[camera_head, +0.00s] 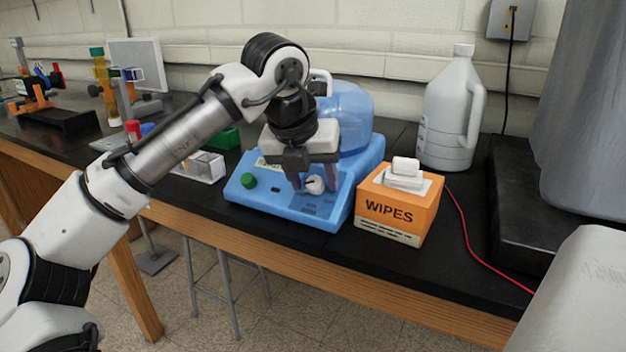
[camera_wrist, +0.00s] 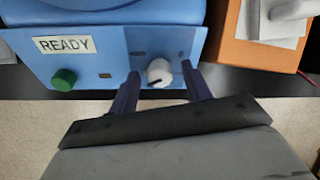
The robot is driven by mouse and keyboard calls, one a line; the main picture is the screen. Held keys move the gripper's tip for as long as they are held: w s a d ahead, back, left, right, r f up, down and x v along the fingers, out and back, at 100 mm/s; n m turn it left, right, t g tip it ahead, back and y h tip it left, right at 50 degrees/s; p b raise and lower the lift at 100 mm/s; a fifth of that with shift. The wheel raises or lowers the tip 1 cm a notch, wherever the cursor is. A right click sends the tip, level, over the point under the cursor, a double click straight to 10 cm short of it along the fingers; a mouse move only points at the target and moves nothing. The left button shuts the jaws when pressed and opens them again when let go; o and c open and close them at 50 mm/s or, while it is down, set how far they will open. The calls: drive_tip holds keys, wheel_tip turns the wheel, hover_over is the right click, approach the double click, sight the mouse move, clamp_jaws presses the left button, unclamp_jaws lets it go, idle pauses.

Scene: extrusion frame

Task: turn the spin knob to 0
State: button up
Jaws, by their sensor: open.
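The spin knob is a round white knob (camera_head: 314,185) with a dark pointer mark, on the front panel of a blue centrifuge (camera_head: 345,205) with a clear blue lid. It also shows in the wrist view (camera_wrist: 159,71), where its dark mark points to the lower left. My gripper (camera_head: 315,188) is open at the panel, with one finger on each side of the knob. In the wrist view its two fingers (camera_wrist: 160,84) stand apart from the knob, with a gap on both sides. Any numbers around the knob are too small to read.
A green button (camera_wrist: 64,80) and a READY label (camera_wrist: 63,44) are left of the knob. An orange wipes box (camera_head: 398,208) stands close on the right. A white jug (camera_head: 451,110) is behind it. A red cable (camera_head: 470,240) runs along the black bench.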

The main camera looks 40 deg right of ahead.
drive_tip(key=shift+d+f, duration=0.1)
drive_tip(key=shift+f, duration=0.1)
drive_tip(key=c, duration=1)
